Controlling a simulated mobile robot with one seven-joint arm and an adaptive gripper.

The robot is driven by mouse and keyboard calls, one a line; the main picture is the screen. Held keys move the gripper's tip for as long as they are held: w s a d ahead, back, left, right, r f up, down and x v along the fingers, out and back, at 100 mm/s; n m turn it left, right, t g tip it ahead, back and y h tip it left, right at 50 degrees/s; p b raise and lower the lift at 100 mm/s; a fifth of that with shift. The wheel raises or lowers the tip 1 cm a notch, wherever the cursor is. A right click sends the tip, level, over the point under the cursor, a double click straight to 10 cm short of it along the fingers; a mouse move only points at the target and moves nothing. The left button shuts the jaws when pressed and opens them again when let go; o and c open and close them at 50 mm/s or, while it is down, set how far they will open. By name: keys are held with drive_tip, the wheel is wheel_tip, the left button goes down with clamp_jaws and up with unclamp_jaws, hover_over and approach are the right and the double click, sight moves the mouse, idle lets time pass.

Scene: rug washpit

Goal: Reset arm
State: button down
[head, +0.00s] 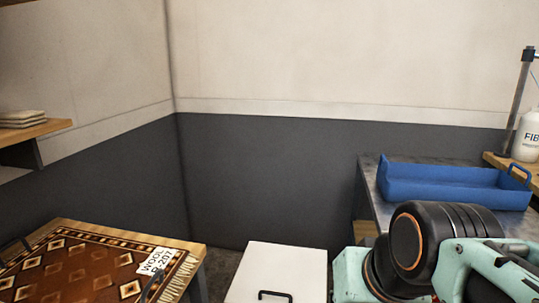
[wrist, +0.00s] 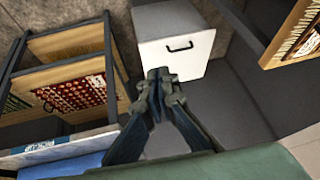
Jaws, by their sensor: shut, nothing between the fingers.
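My gripper (wrist: 160,78) shows in the wrist view, its dark fingers shut together with nothing between them. Its tips overlap the front of the white cabinet in the picture; I cannot tell how far apart they are. In the head view my arm is folded at the lower right, in front of the metal table, and my fingers are not visible there.
A white cabinet (head: 277,272) with a black handle stands at bottom centre. A patterned rug (head: 95,268) with a "WOOL" label lies on a table at left. A blue tray (head: 455,190) rests on the metal table (head: 372,185). A white bottle (head: 526,138) stands far right.

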wheel_tip(320, 180, down, 2)
drive_tip(key=s+d+h, duration=0.1)
drive_tip(key=s+d, duration=0.2)
wheel_tip(320, 180, up, 34)
drive_tip(key=p, duration=3.3)
drive_tip(key=shift+w+a+n+g, duration=0.3)
drive_tip(key=shift+w+a, duration=0.05)
drive_tip(key=shift+a, duration=0.1)
